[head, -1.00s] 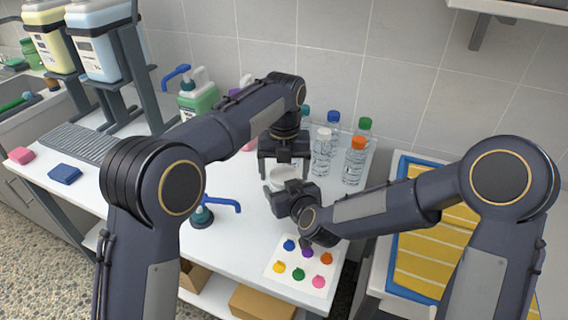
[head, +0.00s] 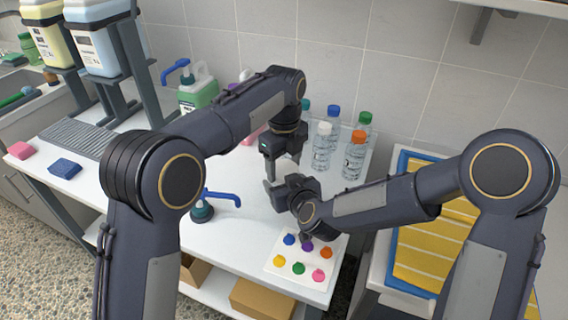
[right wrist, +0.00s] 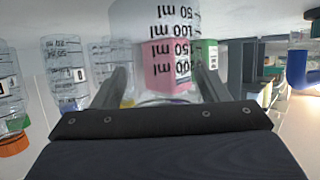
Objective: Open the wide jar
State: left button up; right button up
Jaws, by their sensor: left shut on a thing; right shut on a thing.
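The wide jar (right wrist: 168,55) is clear with black ml marks. In the right wrist view, which is upside down, it stands between the two fingers of my right gripper (right wrist: 160,85). In the head view the jar is almost wholly hidden behind my grippers. My right gripper (head: 278,190) is shut on the jar's body from the right side. My left gripper (head: 281,168) points down from directly above and is shut at the jar's top. The lid itself is hidden.
Several clear bottles with coloured caps, such as the orange-capped bottle (head: 354,160), stand just right of the grippers. A blue-handled pump (head: 203,210) is to the left. A white card with coloured knobs (head: 283,258) lies in front.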

pick_arm(q)
jog(key=n, duration=0.5)
jog(key=o, duration=1.1)
